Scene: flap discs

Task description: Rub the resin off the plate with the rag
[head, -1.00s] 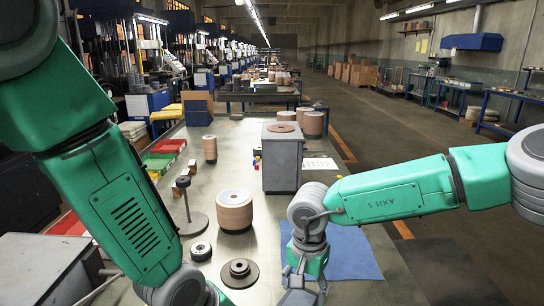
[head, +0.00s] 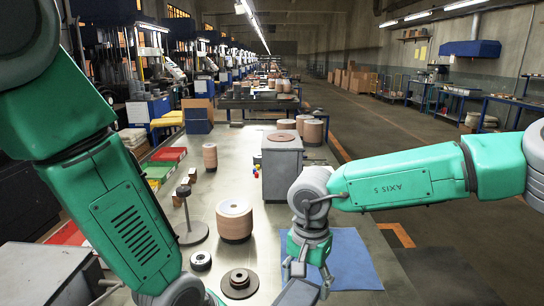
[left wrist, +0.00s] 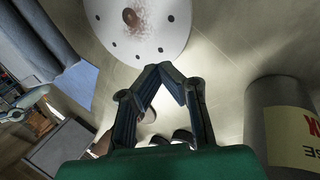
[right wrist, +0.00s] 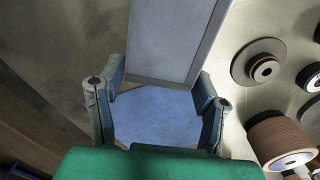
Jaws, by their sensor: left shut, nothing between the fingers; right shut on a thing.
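The white plate (left wrist: 165,45) is a round disc with small holes and a brown resin smudge (left wrist: 136,18) near its middle. My right gripper (head: 308,275) shows in the head view above a blue mat.
The blue mat (head: 350,255) lies on the table under my right gripper. A grey block (head: 283,175), a stack of discs (head: 235,222) and a dark flanged disc (head: 240,284) stand to its left or behind. A labelled grey cylinder (left wrist: 285,125) stands right of the plate in the left wrist view.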

